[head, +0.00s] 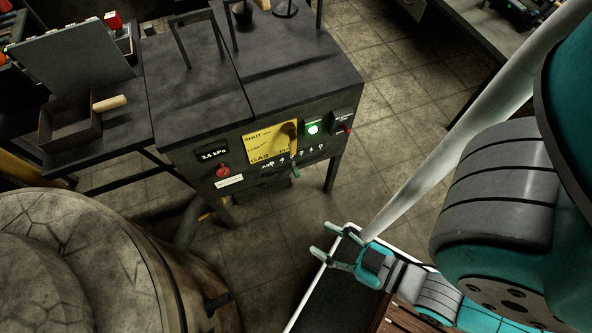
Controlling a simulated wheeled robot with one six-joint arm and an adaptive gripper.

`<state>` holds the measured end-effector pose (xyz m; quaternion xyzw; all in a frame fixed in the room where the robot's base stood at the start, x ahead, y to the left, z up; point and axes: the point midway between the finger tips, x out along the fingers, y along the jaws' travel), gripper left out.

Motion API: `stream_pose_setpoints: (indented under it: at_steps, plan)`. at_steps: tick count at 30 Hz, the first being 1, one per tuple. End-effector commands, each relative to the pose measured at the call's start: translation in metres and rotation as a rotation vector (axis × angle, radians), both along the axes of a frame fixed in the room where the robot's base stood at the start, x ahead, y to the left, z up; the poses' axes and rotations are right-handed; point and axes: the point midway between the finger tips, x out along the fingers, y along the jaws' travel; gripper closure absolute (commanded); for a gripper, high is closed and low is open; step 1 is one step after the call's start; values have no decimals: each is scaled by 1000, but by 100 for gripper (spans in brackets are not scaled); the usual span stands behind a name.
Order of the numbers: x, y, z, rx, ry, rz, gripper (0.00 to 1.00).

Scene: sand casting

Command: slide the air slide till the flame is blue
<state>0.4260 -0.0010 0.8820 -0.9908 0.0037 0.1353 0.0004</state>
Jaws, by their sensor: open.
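The dark control panel (260,183) is on the front of a black metal bench in the head view. A small green-tipped handle (294,171) sticks out below the yellow plate, beside lettering that seems to read AIR and a row of small white marks; it looks like the air slide. A green-lit round window (312,129) is to the right of the yellow plate. I cannot make out a blue flame. My gripper (321,238) is open and empty, in front of and below the panel, apart from the handle.
A yellow plate (262,147) marked SHUT and GAS carries an orange-brown lever (291,131). A pressure display (213,153) and red knob (222,171) are at the left. A large round barrel-like object (120,265) fills the lower left. Floor (265,235) shows between bench and gripper.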

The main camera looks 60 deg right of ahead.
Motion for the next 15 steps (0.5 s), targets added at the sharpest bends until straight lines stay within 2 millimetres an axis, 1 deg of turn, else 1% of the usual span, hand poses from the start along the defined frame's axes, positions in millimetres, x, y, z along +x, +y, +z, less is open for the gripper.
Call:
stream_pose_setpoints:
  at_steps: [2, 5, 6, 8, 9, 11, 12, 14, 15]
  plan:
    - [4, -4, -14, 0, 2, -25, 52]
    - [13, -13, -44, 0, 8, -81, 52]
    - [18, -17, -60, 1, 12, -110, 52]
    - [27, -26, -84, 1, 18, -155, 52]
    - [33, -32, -101, 2, 24, -185, 52]
    - [43, -41, -125, 2, 32, -229, 52]
    - [50, -48, -140, 3, 39, -258, 52]
    - [60, -59, -163, 5, 47, -301, 52]
    - [68, -67, -177, 6, 53, -330, 52]
